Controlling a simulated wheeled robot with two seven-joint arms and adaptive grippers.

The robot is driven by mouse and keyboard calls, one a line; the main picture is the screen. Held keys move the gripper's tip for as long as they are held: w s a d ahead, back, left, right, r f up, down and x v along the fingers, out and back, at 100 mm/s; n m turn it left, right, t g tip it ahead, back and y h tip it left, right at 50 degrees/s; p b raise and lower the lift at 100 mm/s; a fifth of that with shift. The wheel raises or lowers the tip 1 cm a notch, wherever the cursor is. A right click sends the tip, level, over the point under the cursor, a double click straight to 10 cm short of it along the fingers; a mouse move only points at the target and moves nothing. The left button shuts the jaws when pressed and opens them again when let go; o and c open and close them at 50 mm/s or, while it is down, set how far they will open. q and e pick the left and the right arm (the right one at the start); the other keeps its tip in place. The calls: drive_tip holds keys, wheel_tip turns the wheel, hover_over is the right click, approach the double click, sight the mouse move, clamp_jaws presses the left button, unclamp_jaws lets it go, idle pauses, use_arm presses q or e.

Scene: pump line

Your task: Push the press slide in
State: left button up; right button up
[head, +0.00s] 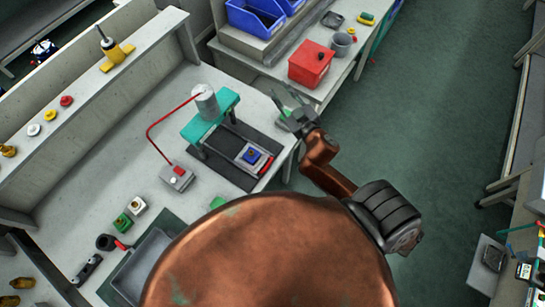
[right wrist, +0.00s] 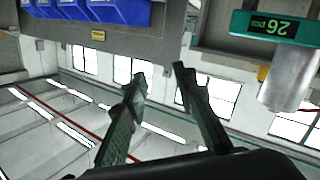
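The press has a teal frame (head: 222,112) with a grey cylinder (head: 206,103) on top, standing on a dark base on the bench. Its slide (head: 243,151) is out in front of the frame, towards the bench's right edge, carrying a blue part (head: 251,156) and a red handle (head: 266,165) at its outer end. My right gripper (head: 283,108) is open and empty, beyond the handle near the bench edge and apart from it. In the right wrist view its fingers (right wrist: 159,76) are spread, with the frame (right wrist: 266,27) and cylinder (right wrist: 288,80) at upper right. My left gripper is out of view.
A grey tray (head: 146,262) and small parts lie nearer. A second bench beyond holds a red box (head: 311,64) and blue bins (head: 256,17).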

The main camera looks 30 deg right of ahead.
drive_tip(key=w+a+r+n+y, duration=0.1)
drive_tip(key=a+r+n+y, duration=0.3)
drive_tip(key=a+n+y, duration=0.3)
drive_tip(key=a+r+n+y, duration=0.4)
drive_tip(key=a+r+y, duration=0.1)
drive_tip(key=a, duration=0.4)
drive_tip(key=s+a+f+n+g+y, duration=0.4)
drive_tip(key=a+f+n+g, duration=0.1)
drive_tip(key=a+n+g, duration=0.15)
drive_tip(key=n+g+h, duration=0.2)
drive_tip(key=g+h, duration=0.7)
drive_tip(key=g, duration=0.1)
approach(271, 161)
drive_tip(key=x, duration=0.7)
drive_tip(key=shift+a, duration=0.1)
drive_tip(key=shift+a+f, duration=0.15)
drive_tip(key=shift+f, duration=0.15)
drive_tip(key=shift+c, duration=0.3)
